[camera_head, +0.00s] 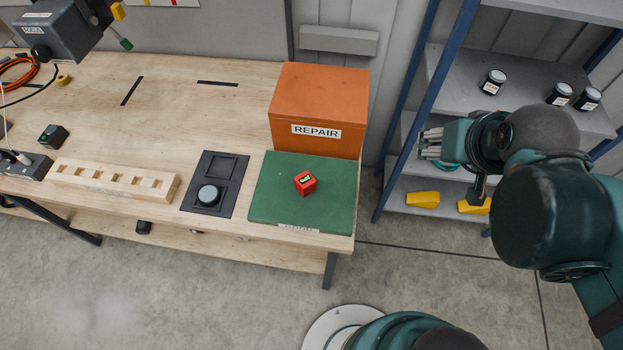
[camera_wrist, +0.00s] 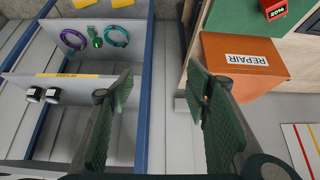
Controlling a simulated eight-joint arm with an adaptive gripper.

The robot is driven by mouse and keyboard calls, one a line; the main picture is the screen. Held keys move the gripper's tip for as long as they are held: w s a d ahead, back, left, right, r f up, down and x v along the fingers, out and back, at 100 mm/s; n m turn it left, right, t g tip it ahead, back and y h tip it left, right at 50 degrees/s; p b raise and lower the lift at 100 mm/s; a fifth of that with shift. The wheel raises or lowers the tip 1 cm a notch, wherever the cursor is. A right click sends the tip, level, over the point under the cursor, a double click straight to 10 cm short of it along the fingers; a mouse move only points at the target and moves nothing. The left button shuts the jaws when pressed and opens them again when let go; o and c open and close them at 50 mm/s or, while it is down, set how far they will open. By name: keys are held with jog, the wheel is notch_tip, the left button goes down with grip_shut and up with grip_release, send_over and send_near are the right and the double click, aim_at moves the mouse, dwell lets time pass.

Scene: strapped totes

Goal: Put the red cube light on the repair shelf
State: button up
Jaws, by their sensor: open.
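The red cube light (camera_head: 306,183) sits on the green mat (camera_head: 275,205) at the right end of the workbench, a small dark display on its top. It also shows at the top right of the wrist view (camera_wrist: 273,9). An orange box with a REPAIR label (camera_head: 320,95) stands just behind the mat; it also shows in the wrist view (camera_wrist: 245,50). No separate shelf with a repair label is readable. My gripper (camera_head: 430,143) is right of the bench, before the shelf rack, apart from the cube. In the wrist view my gripper (camera_wrist: 160,105) is open and empty.
On the bench are a black two-place tray (camera_head: 226,170) with a round knob and a slotted wooden block (camera_head: 115,182).

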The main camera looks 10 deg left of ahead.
jog(key=w+a+f+n+g+y, duration=0.1)
jog(key=w+a+f+n, duration=0.1)
jog(key=a+f, duration=0.35)
jog(key=w+a+f+n+g, duration=0.2)
jog(key=w+a, duration=0.1)
jog(key=a, duration=0.6)
jog(key=n+g, duration=0.3)
jog(key=n, duration=0.1)
send_over(306, 180)
jog(key=d, duration=0.1)
jog(key=f, duration=1)
jog(key=shift+s+f, duration=0.2)
jog(key=shift+f, duration=0.05)
jog(key=shift+s+a+f+n, duration=0.2)
jog(key=shift+a+f+n, duration=0.05)
jog(key=shift+f+n, duration=0.05)
jog(key=shift+f, duration=0.15)
jog(key=shift+w+a+f, duration=0.15)
jog(key=shift+f, duration=1)
jog(key=shift+f, duration=0.15)
jog(key=shift+w+a+f, duration=0.15)
jog(key=shift+w+f, duration=0.05)
jog(key=shift+f, duration=1.05)
jog(key=shift+w+a+f, duration=0.1)
jog(key=shift+w+f, duration=0.05)
jog(key=shift+f, duration=1.05)
